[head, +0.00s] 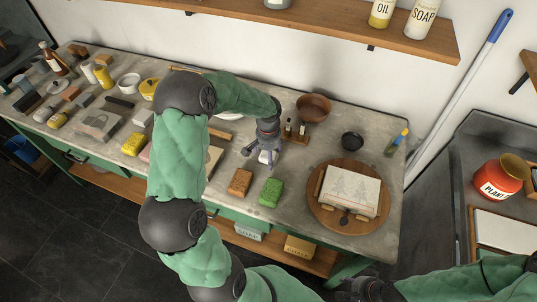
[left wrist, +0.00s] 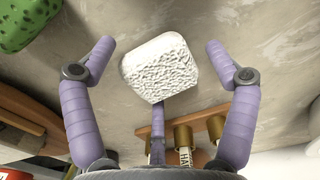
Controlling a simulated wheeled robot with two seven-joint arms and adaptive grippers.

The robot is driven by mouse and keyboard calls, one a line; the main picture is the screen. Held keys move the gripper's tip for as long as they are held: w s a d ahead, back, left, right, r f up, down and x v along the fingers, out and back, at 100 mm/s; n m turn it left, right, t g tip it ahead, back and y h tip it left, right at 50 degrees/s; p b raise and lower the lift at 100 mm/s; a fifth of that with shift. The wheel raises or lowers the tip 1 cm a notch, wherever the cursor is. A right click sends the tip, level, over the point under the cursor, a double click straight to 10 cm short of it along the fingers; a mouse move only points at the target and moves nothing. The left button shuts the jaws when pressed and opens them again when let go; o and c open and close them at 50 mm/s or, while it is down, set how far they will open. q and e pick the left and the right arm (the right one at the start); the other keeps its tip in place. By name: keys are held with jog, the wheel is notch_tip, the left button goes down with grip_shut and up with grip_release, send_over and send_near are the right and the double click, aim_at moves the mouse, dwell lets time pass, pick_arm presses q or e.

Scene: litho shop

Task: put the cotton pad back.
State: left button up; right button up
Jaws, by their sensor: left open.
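The white, rough-textured cotton pad (left wrist: 160,68) shows in the left wrist view between the spread purple fingers of my left gripper (left wrist: 160,46). The two side fingers stand apart from it; a third finger reaches up to its lower edge, and I cannot tell if it touches. In the head view the pad (head: 264,157) is a small white patch on the worktop, just below my left gripper (head: 267,148), partly hidden by the fingers. My right gripper (head: 368,289) is at the bottom edge of the head view, partly cut off, its fingers unclear.
A green sponge (head: 270,192) and an orange-brown block (head: 240,182) lie in front of the pad. Small bottles in a wooden holder (head: 296,139) stand close behind the gripper, near a brown bowl (head: 313,107). A round wooden board (head: 325,212) carries a printed block at right.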

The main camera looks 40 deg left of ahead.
pick_arm(q)
notch_tip(320, 180, up, 12)
jog(key=p, duration=0.2)
jog(key=shift+p, duration=0.3)
jog(key=shift+r, duration=0.1)
